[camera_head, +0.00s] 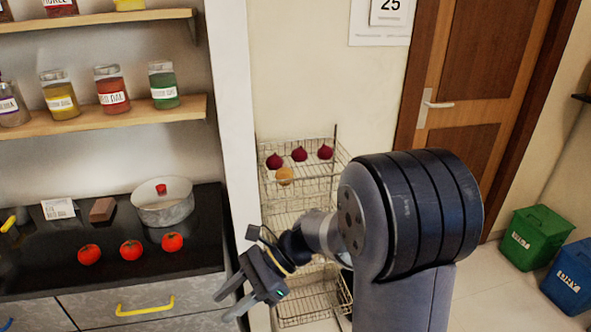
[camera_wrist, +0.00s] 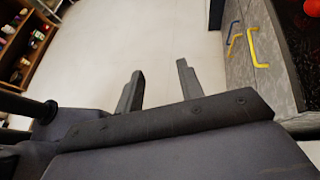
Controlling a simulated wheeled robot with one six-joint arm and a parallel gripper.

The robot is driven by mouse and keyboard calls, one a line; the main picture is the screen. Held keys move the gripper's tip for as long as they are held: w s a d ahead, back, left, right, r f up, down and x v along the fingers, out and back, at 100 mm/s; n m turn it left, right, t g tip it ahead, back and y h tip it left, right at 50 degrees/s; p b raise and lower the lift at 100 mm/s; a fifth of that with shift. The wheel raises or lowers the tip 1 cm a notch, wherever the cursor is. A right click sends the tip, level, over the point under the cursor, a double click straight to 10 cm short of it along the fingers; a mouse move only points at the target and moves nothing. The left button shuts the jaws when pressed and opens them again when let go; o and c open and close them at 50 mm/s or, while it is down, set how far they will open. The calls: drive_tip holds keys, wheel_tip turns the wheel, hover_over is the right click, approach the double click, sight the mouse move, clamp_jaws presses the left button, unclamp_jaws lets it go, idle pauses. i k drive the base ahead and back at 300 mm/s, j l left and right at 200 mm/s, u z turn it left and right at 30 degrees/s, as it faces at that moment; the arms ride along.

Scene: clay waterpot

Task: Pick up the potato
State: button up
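A tan, roundish potato (camera_head: 285,176) lies at the front of the top wire basket (camera_head: 330,184) in the head view. Behind it in the same basket are three dark red onions (camera_head: 299,154). My gripper (camera_head: 221,307) is below and to the left of the potato in the picture, beside the counter front, well apart from the basket. Its two fingers are spread with nothing between them; they also show in the wrist view (camera_wrist: 160,69), over bare floor. The potato is not in the wrist view.
The rack has lower wire baskets (camera_head: 308,306), partly hidden by my arm. A black counter (camera_head: 207,252) at left holds a pot (camera_head: 165,208) and three tomatoes (camera_head: 131,250). Yellow drawer handles (camera_head: 146,309) stick out. Green (camera_head: 535,237) and blue (camera_head: 572,277) bins stand at right.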

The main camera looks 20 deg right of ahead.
sight(283, 172)
drive_tip(key=i+l+z, duration=0.25)
drive_tip(key=i, duration=0.4)
drive_tip(key=i+z, duration=0.25)
drive_tip(key=i, duration=0.45)
drive_tip(key=i+l, duration=0.25)
